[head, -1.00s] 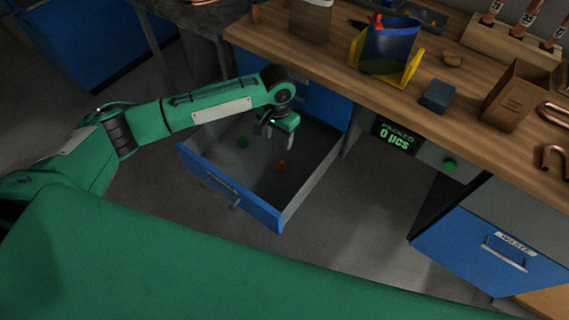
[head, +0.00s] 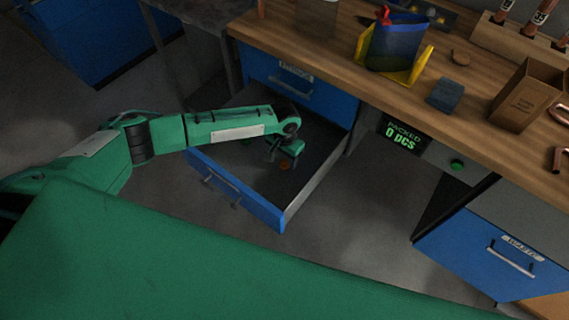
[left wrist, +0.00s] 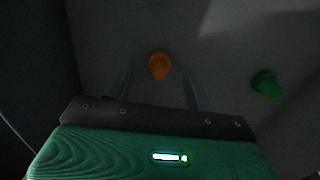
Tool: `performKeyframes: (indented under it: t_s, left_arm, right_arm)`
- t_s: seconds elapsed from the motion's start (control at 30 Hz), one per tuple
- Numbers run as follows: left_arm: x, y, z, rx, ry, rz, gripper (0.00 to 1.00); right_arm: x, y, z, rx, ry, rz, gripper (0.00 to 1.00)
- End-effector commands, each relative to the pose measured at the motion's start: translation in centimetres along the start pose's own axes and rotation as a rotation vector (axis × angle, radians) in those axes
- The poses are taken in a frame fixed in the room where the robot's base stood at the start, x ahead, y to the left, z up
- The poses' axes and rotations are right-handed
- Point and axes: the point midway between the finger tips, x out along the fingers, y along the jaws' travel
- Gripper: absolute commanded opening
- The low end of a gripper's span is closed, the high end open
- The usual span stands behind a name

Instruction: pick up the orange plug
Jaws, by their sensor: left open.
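The orange plug (head: 285,165) lies on the floor of the open blue drawer (head: 236,191). In the left wrist view the orange plug (left wrist: 159,66) shows ahead of my left gripper (left wrist: 157,88), in line with the gap between its two fingers. My left gripper (head: 280,157) is low inside the drawer, open and empty, close to the orange plug. I cannot tell whether the fingers touch it. A green plug (left wrist: 267,84) lies to the right in the left wrist view; in the head view it is mostly hidden by my left arm. My right gripper is not in view.
The drawer's walls stand around my left gripper. The wooden bench (head: 400,99) above holds a blue bin in a yellow stand (head: 393,45), a dark blue block (head: 445,95) and a cardboard box (head: 528,95). A closed blue waste drawer (head: 480,250) is at the right.

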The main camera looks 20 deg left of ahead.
Motion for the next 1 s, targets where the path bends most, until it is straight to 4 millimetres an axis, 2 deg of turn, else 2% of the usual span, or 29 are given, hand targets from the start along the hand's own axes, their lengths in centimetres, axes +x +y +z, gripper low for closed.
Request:
performKeyframes:
  t_s: [0.13,0.4,0.43,0.67,1.0]
  left_arm:
    - [1.8,0.0,0.0,-0.001,0.0,-0.001,0.54]
    - [2.2,0.0,0.0,0.0,0.001,0.0,0.54]
    - [2.2,0.0,0.0,0.0,0.001,0.0,0.52]
    - [2.1,0.0,0.0,0.0,0.001,0.0,0.07]
    - [2.1,0.0,0.0,-0.001,0.001,0.0,0.02]
  right_arm:
    - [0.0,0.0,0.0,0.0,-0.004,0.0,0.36]
    - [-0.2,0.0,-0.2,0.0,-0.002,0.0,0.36]
    - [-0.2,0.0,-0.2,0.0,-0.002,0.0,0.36]
    - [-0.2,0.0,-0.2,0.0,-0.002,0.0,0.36]
    - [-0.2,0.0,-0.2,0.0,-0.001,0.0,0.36]
